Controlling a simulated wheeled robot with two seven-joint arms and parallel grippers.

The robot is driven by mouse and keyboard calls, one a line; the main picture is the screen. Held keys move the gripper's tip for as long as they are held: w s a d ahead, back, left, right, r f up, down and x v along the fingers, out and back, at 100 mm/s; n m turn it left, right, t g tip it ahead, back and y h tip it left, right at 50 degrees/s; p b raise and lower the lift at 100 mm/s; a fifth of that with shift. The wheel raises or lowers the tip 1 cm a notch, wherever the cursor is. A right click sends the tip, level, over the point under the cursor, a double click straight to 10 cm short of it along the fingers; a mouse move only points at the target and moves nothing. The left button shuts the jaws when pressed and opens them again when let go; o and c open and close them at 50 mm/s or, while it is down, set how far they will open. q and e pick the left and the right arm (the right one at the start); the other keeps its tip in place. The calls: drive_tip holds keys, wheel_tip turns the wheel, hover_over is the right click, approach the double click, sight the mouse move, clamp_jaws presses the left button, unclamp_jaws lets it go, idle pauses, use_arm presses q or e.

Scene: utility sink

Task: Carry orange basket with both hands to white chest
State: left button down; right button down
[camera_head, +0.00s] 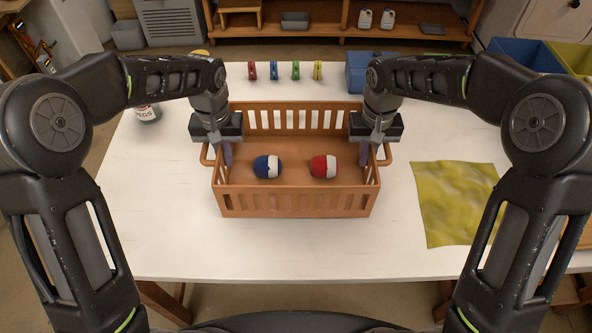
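The orange basket (295,200) stands on the white table (160,240), with slatted sides and a loop handle at each end. Inside it lie a blue-and-white ball (267,167) and a red-and-white ball (324,166). My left gripper (222,152) is at the basket's left end, pointing down at the handle. My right gripper (370,152) is at the right end, pointing down at the other handle. The fingertips are partly hidden at the basket ends, so I cannot tell whether either is closed on its handle. I cannot identify a white chest for certain.
A yellow cloth (457,203) lies right of the basket. Several coloured clips (284,71) and a blue box (362,72) are behind it. A jar (147,113) stands at left. Blue and yellow bins (525,55) are at far right. The table front is clear.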

sight(230, 172)
drive_tip(key=shift+f, duration=0.1)
idle(0.7)
